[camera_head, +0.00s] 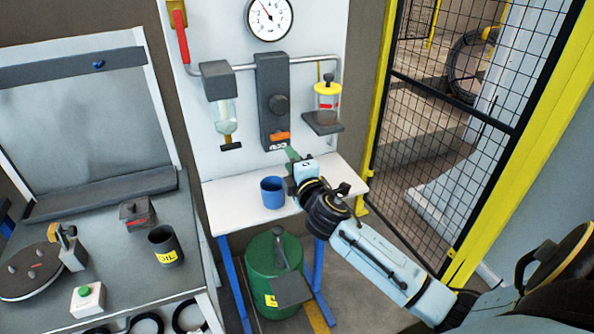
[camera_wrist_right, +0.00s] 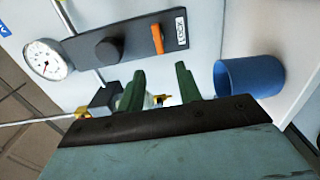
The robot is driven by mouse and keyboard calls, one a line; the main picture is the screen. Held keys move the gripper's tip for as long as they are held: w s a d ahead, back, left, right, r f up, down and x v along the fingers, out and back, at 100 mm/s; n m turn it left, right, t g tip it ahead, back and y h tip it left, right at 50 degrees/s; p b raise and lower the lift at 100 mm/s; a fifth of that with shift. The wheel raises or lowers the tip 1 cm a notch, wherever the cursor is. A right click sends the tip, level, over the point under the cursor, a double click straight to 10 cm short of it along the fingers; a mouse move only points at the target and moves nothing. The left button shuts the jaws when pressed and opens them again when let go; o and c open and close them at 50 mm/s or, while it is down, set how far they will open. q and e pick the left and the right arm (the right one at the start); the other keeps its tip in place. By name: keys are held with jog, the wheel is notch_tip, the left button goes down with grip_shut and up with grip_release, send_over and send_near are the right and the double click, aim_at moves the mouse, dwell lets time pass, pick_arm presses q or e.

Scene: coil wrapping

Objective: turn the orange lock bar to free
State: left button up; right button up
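The orange lock bar (camera_head: 280,136) sits near the lower end of a dark grey upright panel (camera_head: 272,75), lying across it. In the right wrist view the bar (camera_wrist_right: 157,39) runs parallel to a white label (camera_wrist_right: 181,33) that reads LOCK. My right gripper (camera_head: 292,154) is just below and in front of the panel. Its two green fingers are spread, with nothing between them, and point toward the bar's end of the panel in the wrist view (camera_wrist_right: 160,69). They look apart from the bar. My left gripper is not in view.
A round dark knob (camera_head: 278,104) is above the bar. A blue cup (camera_head: 272,192) stands on the white shelf (camera_head: 235,212) beside my right gripper. A glass filter (camera_head: 223,115) and a yellow-topped oiler (camera_head: 327,100) flank the panel. A yellow-framed mesh fence (camera_head: 440,120) is at right.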

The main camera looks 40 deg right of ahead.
jog(key=v, duration=0.3)
jog(key=shift+s, duration=0.3)
dwell(0.3)
